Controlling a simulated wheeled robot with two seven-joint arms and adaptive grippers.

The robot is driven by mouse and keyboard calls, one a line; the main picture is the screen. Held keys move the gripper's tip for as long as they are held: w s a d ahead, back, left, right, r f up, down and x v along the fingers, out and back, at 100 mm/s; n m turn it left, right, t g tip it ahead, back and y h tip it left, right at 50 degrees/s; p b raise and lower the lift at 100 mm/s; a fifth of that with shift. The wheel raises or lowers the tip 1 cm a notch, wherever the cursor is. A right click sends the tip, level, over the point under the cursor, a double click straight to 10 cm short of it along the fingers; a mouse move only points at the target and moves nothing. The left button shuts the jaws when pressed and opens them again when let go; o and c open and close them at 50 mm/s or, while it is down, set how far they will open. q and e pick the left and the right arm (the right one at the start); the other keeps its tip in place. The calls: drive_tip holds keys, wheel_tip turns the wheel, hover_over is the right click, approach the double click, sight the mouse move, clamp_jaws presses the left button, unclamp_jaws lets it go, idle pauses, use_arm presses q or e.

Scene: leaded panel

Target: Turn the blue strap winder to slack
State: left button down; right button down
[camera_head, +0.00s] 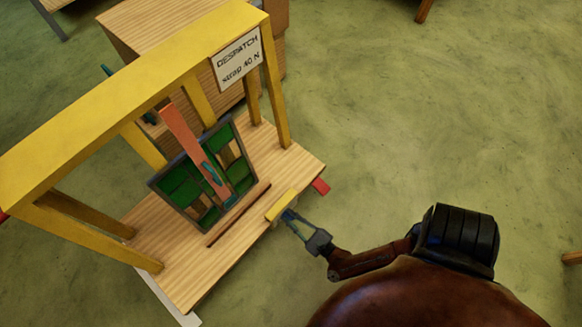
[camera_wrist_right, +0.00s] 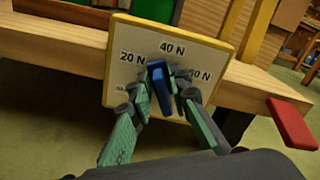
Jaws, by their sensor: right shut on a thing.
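The blue strap winder (camera_wrist_right: 160,86) stands out from a pale dial plate (camera_wrist_right: 122,70) on the front edge of the wooden bench. The plate reads 20 N, 40 N at the top and another value, partly hidden, at the right. The winder points roughly up towards 40 N, leaning slightly left. My right gripper (camera_wrist_right: 163,90) is shut on the winder, with a green-padded finger on each side. In the head view my right gripper (camera_head: 288,216) reaches the yellow-edged plate (camera_head: 281,205). A leaded panel (camera_head: 180,184) with green panes stands on the bench, crossed by an orange strap (camera_head: 184,135). My left gripper is not in view.
A yellow frame (camera_head: 120,88) stands over the bench (camera_head: 220,262) and carries a sign (camera_head: 237,60) reading "DESPATCH strap 40 N". A red tab (camera_wrist_right: 292,124) juts from the bench edge right of the plate. A wooden rail lies before the panel.

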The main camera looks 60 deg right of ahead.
drive_tip(key=n, duration=0.3)
drive_tip(key=shift+a+f, duration=0.1)
drive_tip(key=shift+a, duration=0.1)
drive_tip(key=n, duration=0.4)
drive_tip(key=shift+a+f+p, duration=0.1)
drive_tip(key=shift+f+p, duration=0.05)
drive_tip(key=shift+p, duration=0.15)
drive_tip(key=shift+f+n, duration=0.1)
drive_tip(key=shift+n, duration=0.8)
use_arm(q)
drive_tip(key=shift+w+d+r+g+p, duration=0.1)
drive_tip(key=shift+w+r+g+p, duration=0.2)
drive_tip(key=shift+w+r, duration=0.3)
use_arm(e)
drive_tip(key=shift+f+n, duration=0.2)
drive_tip(key=shift+n, duration=1.35)
drive_tip(key=shift+f+n, duration=0.15)
drive_tip(key=shift+n, duration=1.35)
drive_tip(key=shift+f+n, duration=0.2)
drive_tip(key=shift+n, duration=1.35)
